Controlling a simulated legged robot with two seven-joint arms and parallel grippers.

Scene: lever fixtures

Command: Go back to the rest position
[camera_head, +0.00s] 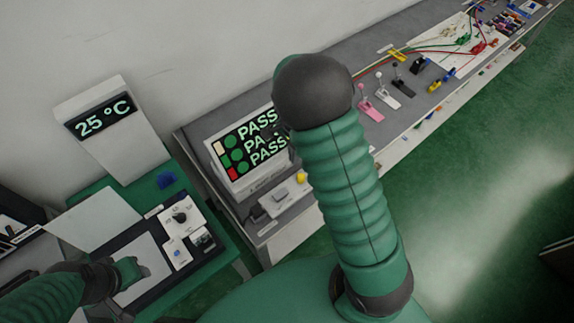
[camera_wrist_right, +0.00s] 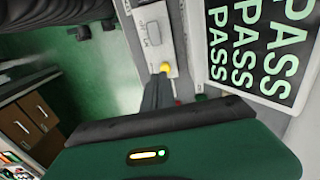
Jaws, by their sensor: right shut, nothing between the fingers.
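In the right wrist view, the fingers of my right gripper (camera_wrist_right: 160,84) are together and empty. Their tips appear just in front of a yellow button (camera_wrist_right: 166,67) on a light switch box (camera_wrist_right: 152,33); I cannot tell whether they touch it. In the head view my right arm rises through the middle, and its gripper is mostly hidden behind the arm, near the PASS screen (camera_head: 246,148). The yellow button (camera_head: 301,178) also shows there. My left arm comes in at the lower left, its end (camera_head: 128,273) over a panel; its fingers are not clear.
Pink (camera_head: 369,107), white (camera_head: 386,97) and black (camera_head: 402,85) levers stand on the grey bench to the right. A 25 °C display (camera_head: 104,116) stands at left, above a knob panel (camera_head: 181,215). Green floor (camera_head: 480,180) is open at right.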

